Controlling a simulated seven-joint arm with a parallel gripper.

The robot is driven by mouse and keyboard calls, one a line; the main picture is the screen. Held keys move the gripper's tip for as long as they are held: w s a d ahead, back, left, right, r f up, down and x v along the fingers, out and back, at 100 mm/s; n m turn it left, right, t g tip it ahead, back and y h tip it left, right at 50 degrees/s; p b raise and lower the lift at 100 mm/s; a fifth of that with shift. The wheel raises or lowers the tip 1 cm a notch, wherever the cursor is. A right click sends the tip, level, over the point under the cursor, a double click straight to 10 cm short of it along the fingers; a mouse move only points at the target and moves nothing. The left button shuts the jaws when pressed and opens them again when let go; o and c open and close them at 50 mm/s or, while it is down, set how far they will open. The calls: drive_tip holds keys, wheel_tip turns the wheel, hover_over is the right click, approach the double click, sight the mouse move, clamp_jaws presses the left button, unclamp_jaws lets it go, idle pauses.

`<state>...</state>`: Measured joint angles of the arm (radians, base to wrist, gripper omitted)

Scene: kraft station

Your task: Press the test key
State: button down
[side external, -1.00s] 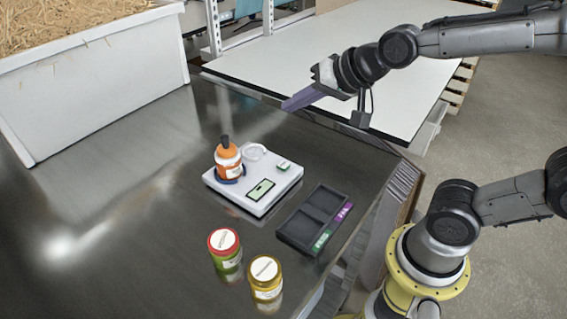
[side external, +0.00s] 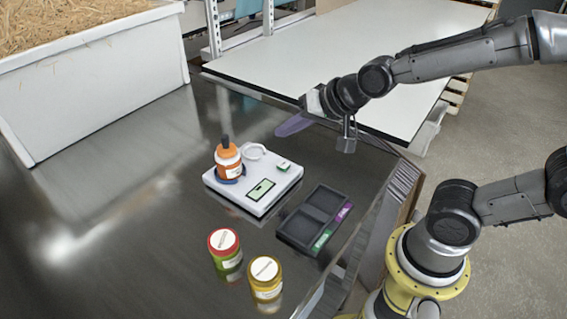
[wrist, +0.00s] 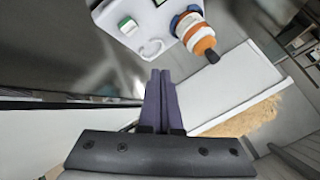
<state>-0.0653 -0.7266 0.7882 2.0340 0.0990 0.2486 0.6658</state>
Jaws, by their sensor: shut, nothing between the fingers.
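A white test device (side external: 250,205) stands on the dark metal table. It has a display (side external: 261,190) and a small green key (side external: 283,166) near its far right corner; the key also shows at the upper left of the wrist view (wrist: 127,25). An orange bottle with a dark cap (side external: 228,160) stands upright on the device in a blue ring, beside a white curved hook (side external: 254,151). My gripper (side external: 281,132) is shut and empty, above and behind the device, apart from the key. Its purple fingers lie together in the wrist view (wrist: 160,76).
A dark two-compartment tray (side external: 313,218) with green and purple labels lies right of the device. A white bin of straw (side external: 100,85) stands at the back left. The left table area is clear.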

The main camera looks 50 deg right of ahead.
drive_tip(key=shift+f, duration=2.95)
drive_tip(key=shift+f, duration=0.1)
drive_tip(key=shift+f, duration=0.35)
drive_tip(key=shift+f, duration=0.45)
idle(0.5)
drive_tip(key=shift+r, duration=0.85)
drive_tip(key=shift+r, duration=2.5)
drive_tip(key=shift+d, duration=0.1)
